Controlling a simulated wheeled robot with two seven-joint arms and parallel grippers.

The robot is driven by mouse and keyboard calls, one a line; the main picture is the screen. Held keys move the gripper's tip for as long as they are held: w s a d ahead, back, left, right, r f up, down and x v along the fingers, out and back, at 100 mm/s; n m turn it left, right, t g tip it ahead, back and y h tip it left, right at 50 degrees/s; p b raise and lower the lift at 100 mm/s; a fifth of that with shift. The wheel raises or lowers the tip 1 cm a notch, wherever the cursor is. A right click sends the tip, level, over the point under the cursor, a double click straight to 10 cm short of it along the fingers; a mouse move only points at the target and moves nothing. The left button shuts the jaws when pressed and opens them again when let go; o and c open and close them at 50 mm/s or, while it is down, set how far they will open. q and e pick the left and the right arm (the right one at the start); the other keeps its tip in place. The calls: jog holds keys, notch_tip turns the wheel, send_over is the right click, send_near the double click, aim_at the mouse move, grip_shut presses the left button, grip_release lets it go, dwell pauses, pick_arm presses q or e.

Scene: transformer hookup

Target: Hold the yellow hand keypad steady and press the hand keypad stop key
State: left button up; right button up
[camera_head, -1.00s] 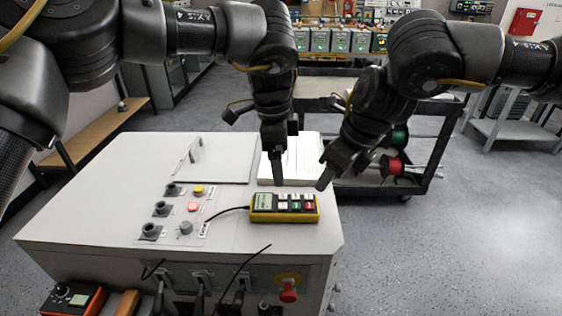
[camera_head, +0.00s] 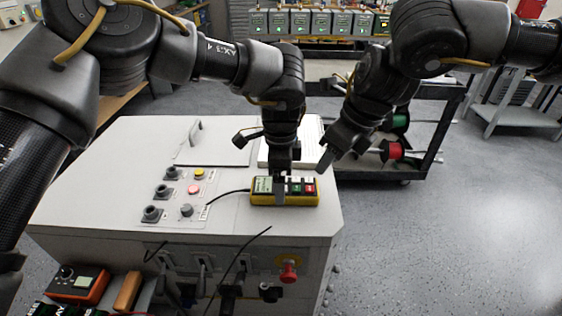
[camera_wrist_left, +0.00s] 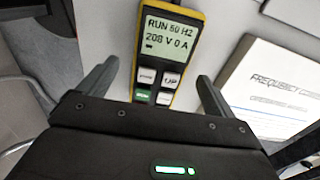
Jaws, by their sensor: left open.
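The yellow hand keypad (camera_head: 258,198) lies on the grey cabinet top near its right front edge. In the left wrist view its display (camera_wrist_left: 168,35) reads "RUN 50 HZ 208 V 0 A". My left gripper (camera_wrist_left: 158,72) is open, one finger on each side of the keypad in that view; contact cannot be told. In the head view the left gripper (camera_head: 281,198) covers the keypad's middle. The red key (camera_head: 310,188) shows at the keypad's right end. My right gripper (camera_head: 326,160) hangs above and just behind that end, apart from it; its jaw opening is unclear.
Behind the keypad lies a white booklet (camera_wrist_left: 270,85). Left of it are a yellow button (camera_head: 198,174), a red button (camera_head: 193,190) and dark sockets (camera_head: 152,213). A black cable runs from the keypad's left end. A red emergency knob (camera_head: 288,272) sits on the cabinet front.

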pick_arm(q)
jog(key=shift+f, duration=0.8)
jog(key=c, duration=1.2)
jog(key=shift+c, duration=0.7)
pick_arm(e)
jog(key=shift+c, duration=0.6)
grip_shut()
